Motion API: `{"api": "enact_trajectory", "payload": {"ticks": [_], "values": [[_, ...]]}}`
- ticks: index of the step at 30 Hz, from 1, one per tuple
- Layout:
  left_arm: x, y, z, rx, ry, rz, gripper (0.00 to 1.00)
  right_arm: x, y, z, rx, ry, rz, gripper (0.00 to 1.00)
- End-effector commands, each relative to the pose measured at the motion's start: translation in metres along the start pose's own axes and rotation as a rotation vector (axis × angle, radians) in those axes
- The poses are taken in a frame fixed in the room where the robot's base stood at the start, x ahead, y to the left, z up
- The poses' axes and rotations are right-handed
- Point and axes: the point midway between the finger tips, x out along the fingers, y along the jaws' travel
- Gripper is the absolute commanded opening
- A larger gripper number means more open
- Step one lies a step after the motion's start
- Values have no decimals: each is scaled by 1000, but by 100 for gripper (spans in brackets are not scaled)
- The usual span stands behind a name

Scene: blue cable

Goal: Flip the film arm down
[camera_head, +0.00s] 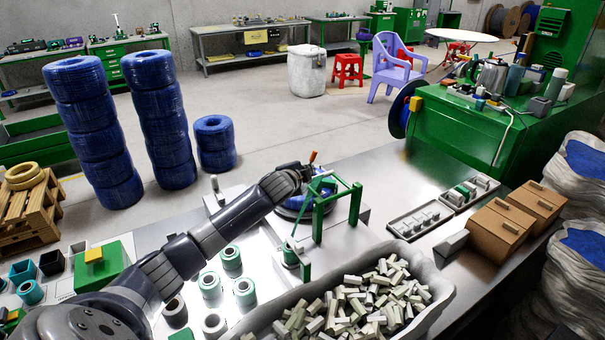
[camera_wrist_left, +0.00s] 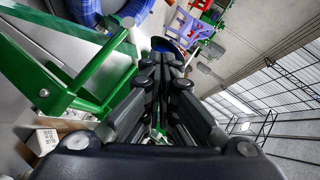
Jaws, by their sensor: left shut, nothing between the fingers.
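A green metal frame (camera_head: 337,198), apparently carrying the film arm, stands upright over a blue cable coil (camera_head: 296,205) on the metal worktable. My left gripper (camera_head: 303,171) is at the top left of this frame, close to a small orange-tipped part (camera_head: 312,157). In the left wrist view its dark fingers (camera_wrist_left: 166,62) are together and hold nothing. There the green frame (camera_wrist_left: 62,85) is left of the fingers, with the blue coil (camera_wrist_left: 85,18) at the upper left. I cannot tell whether the fingers touch the frame. My right gripper is out of view.
A bin of pale blocks (camera_head: 355,305) stands in front of the frame. Small green-and-white spools (camera_head: 243,291) lie near my left arm. Trays of parts (camera_head: 420,219) and brown boxes (camera_head: 497,229) are on the right. The table between frame and trays looks clear.

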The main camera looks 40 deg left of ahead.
Motion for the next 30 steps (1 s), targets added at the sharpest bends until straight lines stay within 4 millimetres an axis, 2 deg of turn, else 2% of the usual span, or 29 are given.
{"api": "enact_trajectory", "payload": {"ticks": [3,9,30], "values": [[-12,0,1,2,0,1,0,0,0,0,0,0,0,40],[-23,0,1,1,-1,1,0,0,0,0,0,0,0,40],[-26,-2,-1,0,0,0,0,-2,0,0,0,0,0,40]]}}
